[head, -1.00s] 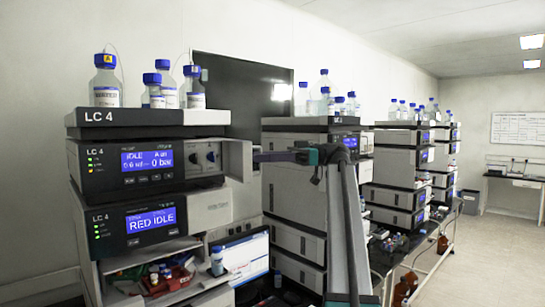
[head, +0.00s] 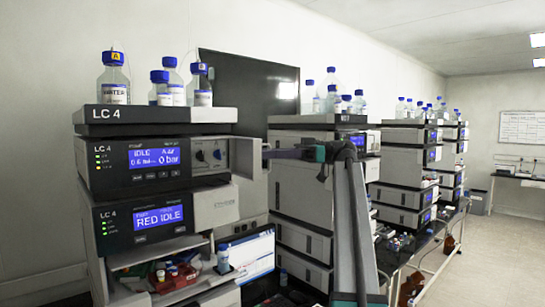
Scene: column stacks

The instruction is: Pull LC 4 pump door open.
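The LC 4 pump (head: 157,157) is the upper dark-fronted module of the near stack, with a lit blue display reading IDLE and 0 bar. Its pale door (head: 246,158) stands swung outward at the pump's right side, and the knobs (head: 208,156) of the pump front show beside it. My gripper (head: 267,156) is at the door's outer right edge, with its dark fingers level with the middle of the door. The fingers are small and partly hidden by the door, so I cannot tell whether they are closed on it.
Blue-capped bottles (head: 115,78) stand on the tray (head: 170,115) above the pump. A second LC 4 module (head: 142,218) reading RED IDLE sits below. Another stack (head: 300,180) stands close behind my arm. Floor at far right is clear.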

